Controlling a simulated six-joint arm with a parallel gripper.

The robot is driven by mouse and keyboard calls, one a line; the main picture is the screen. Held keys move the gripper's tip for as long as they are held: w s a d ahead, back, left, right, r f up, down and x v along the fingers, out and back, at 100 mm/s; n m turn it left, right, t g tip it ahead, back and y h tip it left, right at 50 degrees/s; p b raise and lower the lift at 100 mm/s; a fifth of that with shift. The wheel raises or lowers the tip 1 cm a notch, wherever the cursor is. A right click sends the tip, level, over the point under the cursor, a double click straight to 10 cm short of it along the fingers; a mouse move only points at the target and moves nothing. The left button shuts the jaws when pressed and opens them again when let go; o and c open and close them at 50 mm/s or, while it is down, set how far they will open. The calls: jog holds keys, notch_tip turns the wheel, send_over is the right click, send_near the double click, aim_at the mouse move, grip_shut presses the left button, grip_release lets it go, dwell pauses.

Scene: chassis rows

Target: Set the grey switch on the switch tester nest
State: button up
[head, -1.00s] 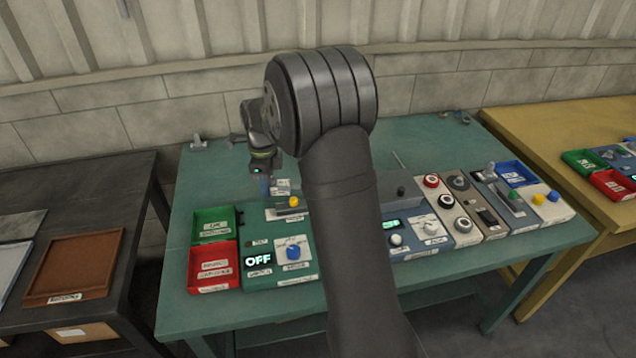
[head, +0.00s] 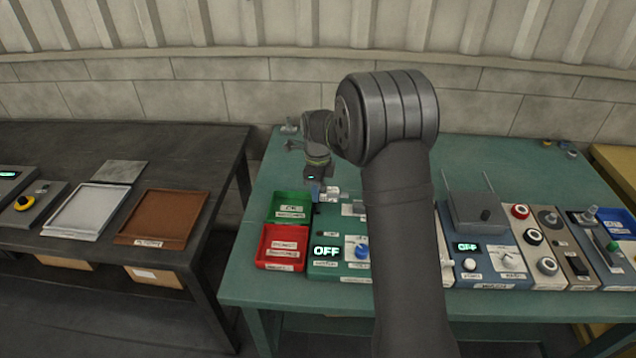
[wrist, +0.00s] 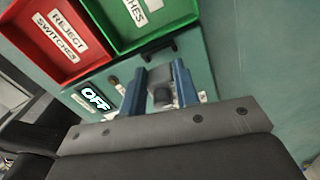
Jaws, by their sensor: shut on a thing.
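The switch tester is a green panel (head: 325,267) with a lit "OFF" display and a blue knob (head: 362,250); my arm hides its right part. My gripper (head: 316,192) is over its back left part in the head view. In the wrist view my gripper (wrist: 160,78) has its blue fingers shut on the grey switch (wrist: 162,92), which shows a dark end. A black bracket-like part (wrist: 163,48) lies just beyond the fingertips on the panel. I cannot tell whether it is the nest, nor whether the switch touches the panel.
A green bin (head: 290,208) and a red reject bin (head: 282,246) stand directly left of the tester. More devices, including a grey-blue unit (head: 490,262), fill the bench to the right. A dark table at left holds a brown tray (head: 163,218) and a white tray (head: 85,212).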

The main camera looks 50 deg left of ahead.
jog(key=shift+f, duration=1.85)
jog(key=shift+s+d+f, duration=0.1)
jog(key=shift+d+f, duration=0.05)
jog(key=shift+f, duration=0.1)
jog(key=o, duration=0.8)
jog(key=shift+o, duration=1.3)
jog(key=shift+f, duration=0.1)
jog(key=shift+s, duration=0.1)
notch_tip(320, 180, up, 18)
jog(key=shift+w+r, duration=0.2)
jog(key=shift+w, duration=0.1)
